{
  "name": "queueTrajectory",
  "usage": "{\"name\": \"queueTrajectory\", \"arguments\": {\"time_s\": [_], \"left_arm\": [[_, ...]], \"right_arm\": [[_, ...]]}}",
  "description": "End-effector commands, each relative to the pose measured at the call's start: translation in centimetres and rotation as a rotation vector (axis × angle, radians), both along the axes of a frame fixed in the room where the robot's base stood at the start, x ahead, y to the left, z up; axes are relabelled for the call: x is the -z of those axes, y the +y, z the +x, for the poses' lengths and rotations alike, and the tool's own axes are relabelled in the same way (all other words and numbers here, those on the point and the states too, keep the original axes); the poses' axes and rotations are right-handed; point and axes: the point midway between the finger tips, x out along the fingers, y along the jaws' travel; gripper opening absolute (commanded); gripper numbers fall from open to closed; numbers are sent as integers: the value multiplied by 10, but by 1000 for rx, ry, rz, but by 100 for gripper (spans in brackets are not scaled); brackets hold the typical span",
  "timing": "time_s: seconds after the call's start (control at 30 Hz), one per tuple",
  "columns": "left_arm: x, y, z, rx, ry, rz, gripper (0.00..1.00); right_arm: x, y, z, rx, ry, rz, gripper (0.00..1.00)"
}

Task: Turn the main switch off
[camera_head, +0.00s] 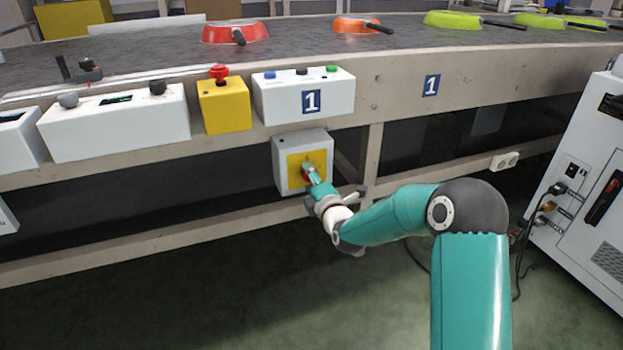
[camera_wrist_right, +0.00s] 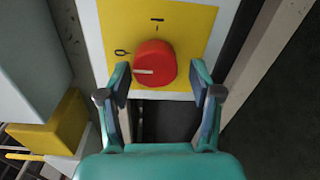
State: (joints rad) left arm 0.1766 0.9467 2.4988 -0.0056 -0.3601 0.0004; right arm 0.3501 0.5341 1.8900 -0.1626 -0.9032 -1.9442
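The main switch is a red rotary knob (camera_wrist_right: 155,63) on a yellow plate (camera_wrist_right: 200,20) of a light grey box (camera_head: 288,150) under the conveyor edge. In the right wrist view its white line lies nearly level, on the side of the circle mark; a bar mark is at the top of the plate. My right gripper (camera_wrist_right: 159,72) is open, its fingertips on either side of the knob's lower part with visible gaps. In the head view my right gripper (camera_head: 312,174) is at the box and partly covers the knob. My left gripper is not in view.
Above the box are a white button panel (camera_head: 335,98) and a yellow box with a red button (camera_head: 225,112). Pans, including a red one (camera_head: 222,33), lie on the conveyor. A beam (camera_head: 215,233) runs below the box. A white cabinet (camera_head: 590,220) stands at right.

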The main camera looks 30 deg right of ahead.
Motion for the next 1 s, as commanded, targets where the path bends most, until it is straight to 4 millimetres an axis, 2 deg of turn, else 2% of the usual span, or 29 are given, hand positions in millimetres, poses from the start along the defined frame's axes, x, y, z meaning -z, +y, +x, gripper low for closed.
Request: {"name": "queueTrajectory", "arguments": {"time_s": [0.33,0.47,0.57,1.0], "left_arm": [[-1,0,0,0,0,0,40],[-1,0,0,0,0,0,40],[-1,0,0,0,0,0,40],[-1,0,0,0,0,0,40]], "right_arm": [[-3,-4,-2,9,-8,-1,70],[-4,-3,-9,10,-8,-1,70],[-4,0,-21,9,-7,-1,70],[-5,20,-99,7,-5,-1,70]]}}
